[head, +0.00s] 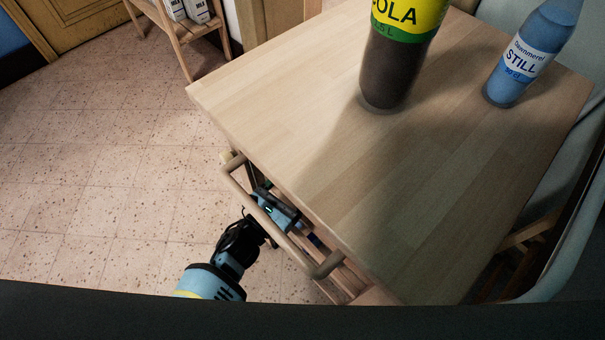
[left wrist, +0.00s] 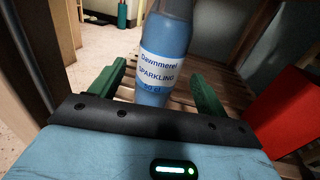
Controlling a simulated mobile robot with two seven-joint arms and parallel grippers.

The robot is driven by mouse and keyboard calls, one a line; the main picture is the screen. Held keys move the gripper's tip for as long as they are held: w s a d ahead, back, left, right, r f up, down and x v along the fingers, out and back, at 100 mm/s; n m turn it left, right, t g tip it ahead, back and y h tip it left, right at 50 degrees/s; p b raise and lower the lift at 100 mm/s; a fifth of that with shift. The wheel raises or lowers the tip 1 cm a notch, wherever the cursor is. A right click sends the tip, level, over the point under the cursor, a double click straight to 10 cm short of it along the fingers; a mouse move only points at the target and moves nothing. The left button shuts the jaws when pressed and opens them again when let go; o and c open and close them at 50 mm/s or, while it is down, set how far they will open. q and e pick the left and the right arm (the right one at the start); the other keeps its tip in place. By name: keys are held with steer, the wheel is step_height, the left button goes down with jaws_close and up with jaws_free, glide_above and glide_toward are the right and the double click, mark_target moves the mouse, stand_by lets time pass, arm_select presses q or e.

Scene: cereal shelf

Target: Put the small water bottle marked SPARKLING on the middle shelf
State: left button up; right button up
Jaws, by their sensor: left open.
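The small blue bottle labelled SPARKLING (left wrist: 158,75) stands upright on a slatted wooden surface (left wrist: 225,92) in the left wrist view. My left gripper (left wrist: 160,78) is open, with one green finger on each side of the bottle; I cannot tell whether either touches it. In the head view my left gripper (head: 282,212) reaches in beneath the edge of a wooden tabletop, behind a wooden rail (head: 285,228). The bottle is hidden there by the tabletop. My right gripper is in neither view.
A large cola bottle (head: 393,65) and a blue STILL bottle (head: 517,65) stand on the tabletop (head: 320,120). A red object (left wrist: 285,108) is right of the sparkling bottle. A wooden stand (head: 183,30) with white milk cartons is at the back left. The tiled floor between is clear.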

arm_select(q)
steer(key=v, duration=0.8)
steer(key=shift+s+a, duration=0.2)
steer(key=s+a+f+n+g+y, duration=0.1)
steer(key=s+a+f+n+y, duration=0.25)
steer(key=s+n, duration=0.6)
steer(key=s+a+f+n+g+y, duration=0.1)
steer(key=s+a+f+n+y, duration=0.3)
steer(key=n, duration=1)
steer(key=s+a+n+g, duration=0.2)
steer(key=s+n+g, duration=0.1)
steer(key=s+n, duration=0.6)
steer(key=s+a+n+g+y, duration=0.1)
steer(key=s+a+n+g, duration=0.1)
steer(key=s+n, duration=0.7)
steer(key=shift+s+f+g, duration=0.25)
steer(key=shift+s+g, duration=0.35)
